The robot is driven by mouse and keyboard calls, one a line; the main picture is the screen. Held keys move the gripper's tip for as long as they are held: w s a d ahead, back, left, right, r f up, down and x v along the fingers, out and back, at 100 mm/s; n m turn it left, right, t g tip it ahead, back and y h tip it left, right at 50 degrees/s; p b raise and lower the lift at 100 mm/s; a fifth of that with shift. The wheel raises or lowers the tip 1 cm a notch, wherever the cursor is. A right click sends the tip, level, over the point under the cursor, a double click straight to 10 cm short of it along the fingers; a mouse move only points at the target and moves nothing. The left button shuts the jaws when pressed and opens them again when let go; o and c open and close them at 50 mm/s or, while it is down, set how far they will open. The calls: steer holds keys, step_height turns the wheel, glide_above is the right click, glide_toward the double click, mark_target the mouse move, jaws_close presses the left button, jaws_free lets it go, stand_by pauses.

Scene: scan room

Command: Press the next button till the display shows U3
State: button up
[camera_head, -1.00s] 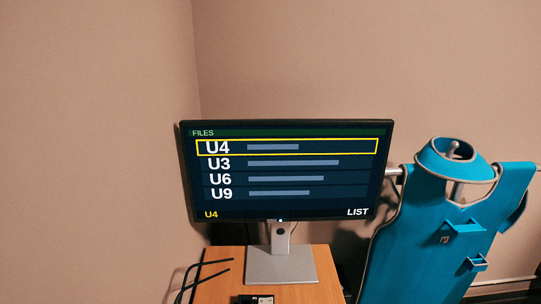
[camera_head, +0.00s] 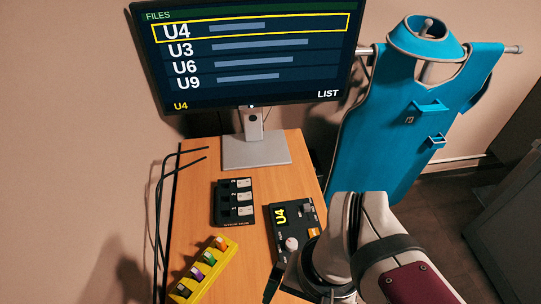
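The monitor (camera_head: 243,98) shows a FILES list with rows U4, U3, U6 and U9. A yellow frame surrounds the U4 row; yellow U4 stands at the lower left and LIST at the lower right. A dark control box (camera_head: 283,219) on the desk carries a small yellow U4 readout and a pale round knob or button (camera_head: 291,244). Its button labels are too small to read, and my arm hides its lower right part. My gripper (camera_head: 284,284) is at the near side of the box, partly cut by view and arm; its opening is unclear.
A black switch panel (camera_head: 233,203) lies left of the control box on the wooden desk (camera_head: 192,211). A yellow rack (camera_head: 226,256) with several coloured pieces stands at the front left. Black cables (camera_head: 164,199) run along the left edge. A blue apron (camera_head: 385,150) hangs behind.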

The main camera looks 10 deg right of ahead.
jaws_close()
stand_by(0.3)
stand_by(1.3)
